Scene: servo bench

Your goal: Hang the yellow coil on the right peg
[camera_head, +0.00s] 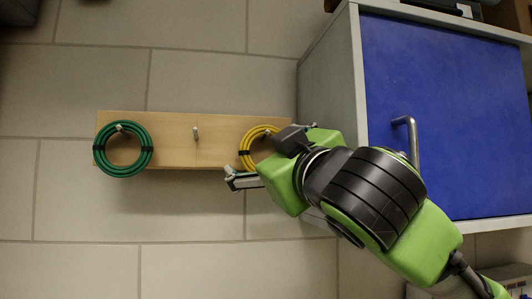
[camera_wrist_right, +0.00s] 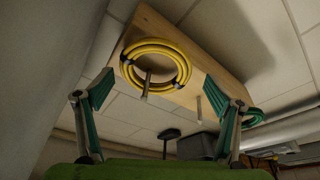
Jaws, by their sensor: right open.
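The yellow coil (camera_head: 245,150) is at the right end of the wooden board (camera_head: 172,152), its right part hidden behind my right gripper in the head view. In the right wrist view the yellow coil (camera_wrist_right: 129,68) lies against the board (camera_wrist_right: 212,68), and the right peg (camera_wrist_right: 146,84) sticks out through its ring. My right gripper (camera_head: 272,150) is open and empty. In the right wrist view its two fingers (camera_wrist_right: 158,80) stand apart on either side of the coil, with the coil beyond them. My left gripper is not in view.
A green coil (camera_head: 101,160) hangs on the left peg (camera_head: 119,127). The middle peg (camera_head: 196,133) is bare. A grey cabinet with a blue door (camera_head: 450,110) and a metal handle (camera_head: 411,135) stands at the right, close to my right arm. The tiled wall below the board is clear.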

